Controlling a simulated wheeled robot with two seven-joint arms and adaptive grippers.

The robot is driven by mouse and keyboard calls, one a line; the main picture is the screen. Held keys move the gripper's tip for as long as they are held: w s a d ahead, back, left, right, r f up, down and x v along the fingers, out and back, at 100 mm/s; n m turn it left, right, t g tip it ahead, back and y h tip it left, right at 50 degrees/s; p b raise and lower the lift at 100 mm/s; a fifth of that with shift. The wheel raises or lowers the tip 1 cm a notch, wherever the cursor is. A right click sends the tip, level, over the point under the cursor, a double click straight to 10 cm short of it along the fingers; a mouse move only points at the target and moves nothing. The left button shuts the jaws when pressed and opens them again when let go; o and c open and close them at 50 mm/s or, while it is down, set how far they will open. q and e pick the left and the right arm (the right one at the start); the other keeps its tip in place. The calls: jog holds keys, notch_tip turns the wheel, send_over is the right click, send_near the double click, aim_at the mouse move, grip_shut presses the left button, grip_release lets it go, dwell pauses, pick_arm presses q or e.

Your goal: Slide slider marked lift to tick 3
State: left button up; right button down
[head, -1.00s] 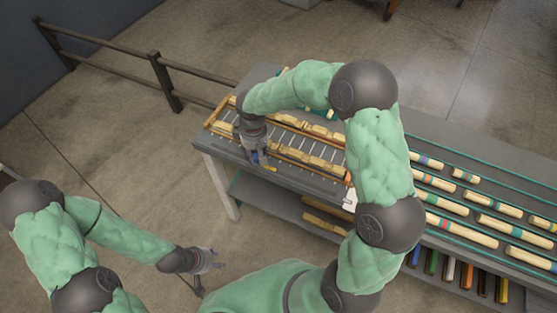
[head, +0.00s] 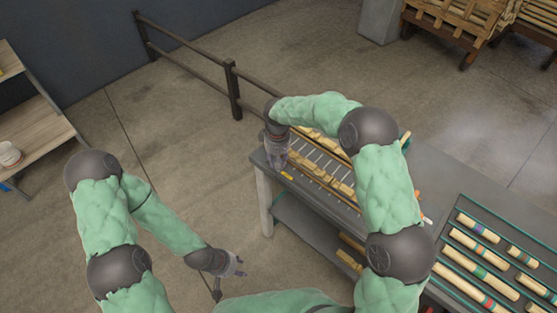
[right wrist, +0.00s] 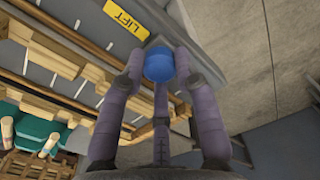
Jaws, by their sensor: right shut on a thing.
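A blue round knob (right wrist: 159,66) shows in the right wrist view, beside a yellow label reading LIFT (right wrist: 126,19) at the bench edge. The purple fingers of my right gripper (right wrist: 160,80) are shut around the knob. In the head view my right gripper (head: 278,162) is at the bench's near left corner, and the small yellow label (head: 287,175) shows beside it. The knob is hidden there. The tick marks cannot be read in either view. My left gripper (head: 237,264) hangs empty over the floor, its fingers apart.
A dark railing (head: 233,90) stands behind. A wooden shelf (head: 40,140) is at far left. Open floor lies left of the bench.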

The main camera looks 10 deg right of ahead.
jog(key=shift+w+r, duration=0.1)
jog(key=c, duration=0.9)
grip_release()
jog(key=shift+d, duration=0.1)
notch_tip(320, 180, up, 12)
